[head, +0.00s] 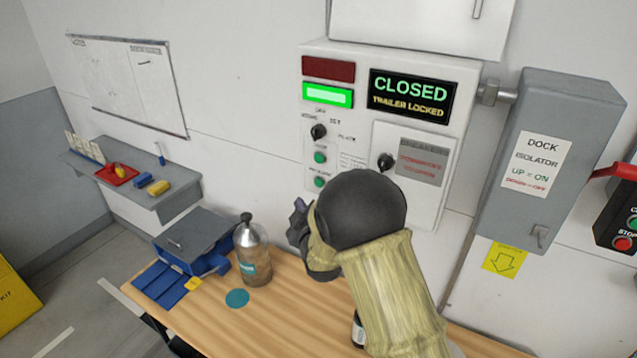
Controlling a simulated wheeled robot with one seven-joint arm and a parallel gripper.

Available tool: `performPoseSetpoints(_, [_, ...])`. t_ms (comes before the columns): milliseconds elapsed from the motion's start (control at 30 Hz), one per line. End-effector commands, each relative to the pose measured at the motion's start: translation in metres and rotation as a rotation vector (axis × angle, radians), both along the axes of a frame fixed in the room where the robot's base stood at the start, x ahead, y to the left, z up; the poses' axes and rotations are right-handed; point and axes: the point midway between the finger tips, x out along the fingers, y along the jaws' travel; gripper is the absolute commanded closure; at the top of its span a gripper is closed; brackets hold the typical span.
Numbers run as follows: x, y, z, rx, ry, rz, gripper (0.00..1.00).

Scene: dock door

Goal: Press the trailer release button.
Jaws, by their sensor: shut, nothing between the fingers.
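The dock control box (450,130) is on the wall, its display (410,95) reading "CLOSED" and "TRAILER LOCKED". On its left part are a black selector knob (318,131), an upper green button (320,157) and a lower green button (319,182). The small labels above the buttons are too blurred to tell which is the trailer release. My gripper (298,212) is shut and empty, below and slightly left of the lower button and apart from it in the picture. My arm's dark joint hides part of the box's lower edge.
A green lamp (327,95) is lit under a dark red one (328,69). A second knob (386,161) is on the breaker panel. The grey isolator box (550,150) stands right. A bottle (252,255) and blue bin (215,262) are on the wooden bench (205,320) below.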

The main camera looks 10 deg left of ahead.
Motion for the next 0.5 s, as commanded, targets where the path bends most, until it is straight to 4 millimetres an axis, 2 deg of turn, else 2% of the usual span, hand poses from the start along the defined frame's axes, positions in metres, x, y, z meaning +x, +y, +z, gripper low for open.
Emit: performPoseSetpoints(500, [0.057,-0.020,-0.002,0.001,0.000,-0.002,1.00])
